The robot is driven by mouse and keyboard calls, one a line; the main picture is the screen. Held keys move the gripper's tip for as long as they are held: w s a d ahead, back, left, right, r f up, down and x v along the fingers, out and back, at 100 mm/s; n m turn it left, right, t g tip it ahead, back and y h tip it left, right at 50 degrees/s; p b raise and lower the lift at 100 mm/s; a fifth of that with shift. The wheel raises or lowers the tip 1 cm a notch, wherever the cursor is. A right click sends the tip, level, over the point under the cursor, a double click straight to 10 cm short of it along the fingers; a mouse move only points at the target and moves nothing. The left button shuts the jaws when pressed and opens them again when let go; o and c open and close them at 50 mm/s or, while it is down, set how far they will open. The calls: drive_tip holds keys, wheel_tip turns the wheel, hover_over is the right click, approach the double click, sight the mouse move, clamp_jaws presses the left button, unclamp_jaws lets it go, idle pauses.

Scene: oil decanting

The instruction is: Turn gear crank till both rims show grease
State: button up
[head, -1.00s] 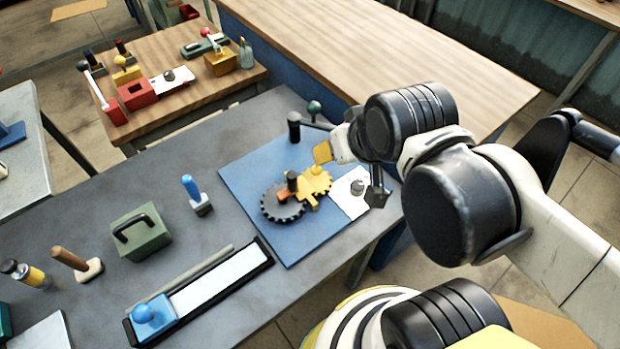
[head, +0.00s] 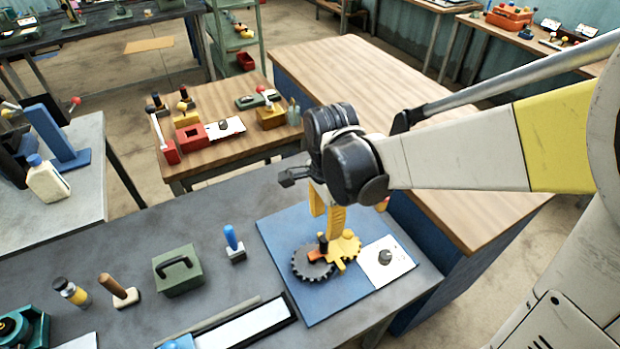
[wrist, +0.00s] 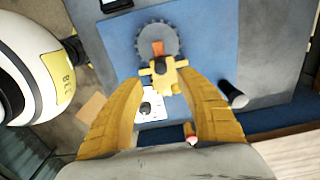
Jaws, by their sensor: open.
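A black gear (head: 312,265) and a yellow gear (head: 345,250) mesh on a blue board (head: 290,240). An orange crank arm with a black knob (head: 321,243) stands on the black gear. The wrist view shows the black gear (wrist: 142,42), the orange part (wrist: 157,48) and the yellow gear (wrist: 165,72). My gripper (head: 328,222) is open, its yellow fingers pointing down just above the gears. In the wrist view my gripper (wrist: 162,85) has its fingers spread on either side of the yellow gear, apparently empty. I cannot make out grease on the rims.
A white card (head: 388,258) with a small grey piece lies right of the gears. A black upright cylinder (wrist: 233,95) stands near my gripper. A green box (head: 178,268) and a blue-handled stamp (head: 234,243) stand left of the board. A wooden table (head: 450,190) is behind.

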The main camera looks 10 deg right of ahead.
sight(324, 238)
wheel_tip(324, 238, down, 9)
drive_tip(key=b, duration=0.3)
clamp_jaws()
